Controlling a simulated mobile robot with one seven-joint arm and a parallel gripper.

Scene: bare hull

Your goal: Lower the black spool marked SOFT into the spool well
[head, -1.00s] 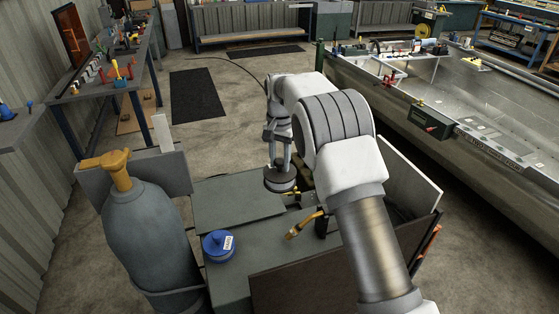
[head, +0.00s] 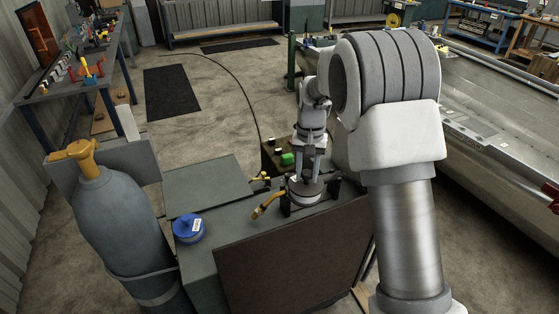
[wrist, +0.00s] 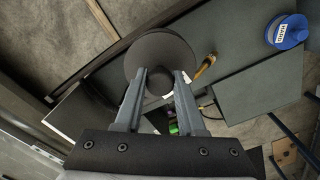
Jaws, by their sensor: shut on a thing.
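My gripper (head: 309,168) points down and is shut on the knob of a dark round spool (head: 304,195). In the wrist view the spool's black disc (wrist: 160,48) shows past my fingertips (wrist: 160,78). I cannot read a SOFT mark on it. In the head view the spool is between dark upright brackets (head: 286,206) at the bench's right part, probably the spool well. The spool hides what is under it, so I cannot tell whether it touches down. A blue spool (head: 188,228) with a white label stands on the bench to the left.
A brass-coloured nozzle (head: 266,206) lies just left of the brackets. A brown panel (head: 290,262) stands along the bench's near side. A grey gas cylinder (head: 122,225) is at the left. The green bench top (head: 208,185) is clear behind the blue spool.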

